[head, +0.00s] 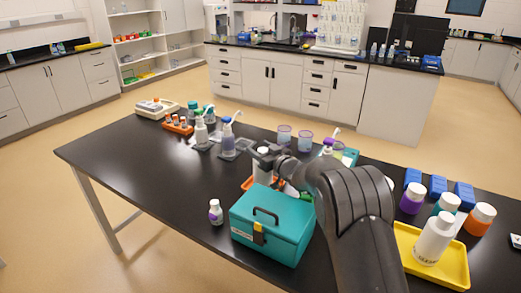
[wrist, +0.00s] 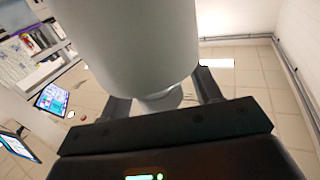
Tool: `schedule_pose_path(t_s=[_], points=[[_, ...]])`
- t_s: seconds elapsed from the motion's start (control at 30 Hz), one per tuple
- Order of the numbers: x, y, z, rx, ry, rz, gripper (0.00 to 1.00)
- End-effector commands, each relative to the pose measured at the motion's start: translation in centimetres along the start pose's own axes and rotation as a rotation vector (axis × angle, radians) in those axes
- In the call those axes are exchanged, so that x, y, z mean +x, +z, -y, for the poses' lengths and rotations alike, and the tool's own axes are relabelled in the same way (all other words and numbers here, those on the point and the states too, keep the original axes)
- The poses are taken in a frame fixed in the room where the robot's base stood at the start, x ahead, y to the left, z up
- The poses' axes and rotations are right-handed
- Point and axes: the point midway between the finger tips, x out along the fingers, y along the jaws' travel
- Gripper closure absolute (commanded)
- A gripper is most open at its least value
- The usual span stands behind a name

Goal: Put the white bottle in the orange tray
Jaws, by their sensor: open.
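A white bottle (head: 262,170) is upright below my gripper (head: 264,152), at the orange tray (head: 247,183). Only the tray's edge shows behind the teal box, so I cannot tell whether the bottle's base touches the tray floor. In the wrist view, the white bottle (wrist: 125,40) fills the top middle, with its narrower part between my open fingers (wrist: 162,92). My arm hides part of the area right of the tray.
A teal box (head: 275,225) with a handle stands right in front of the tray. A small bottle (head: 216,212) is left of it. Wash bottles (head: 228,138) and beakers (head: 284,135) stand behind. The table's left front is clear.

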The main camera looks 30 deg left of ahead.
Motion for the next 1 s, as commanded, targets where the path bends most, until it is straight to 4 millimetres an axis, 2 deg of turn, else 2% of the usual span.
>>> schedule_pose_path(t_s=[0.17,0.6,1.0], points=[[-0.7,-0.3,-0.1,0.001,0.002,0.001,0.42],[-6.8,-0.3,-0.1,0.000,0.001,0.001,0.42],[-7.6,-0.5,-0.1,-0.001,0.004,0.001,0.42]])
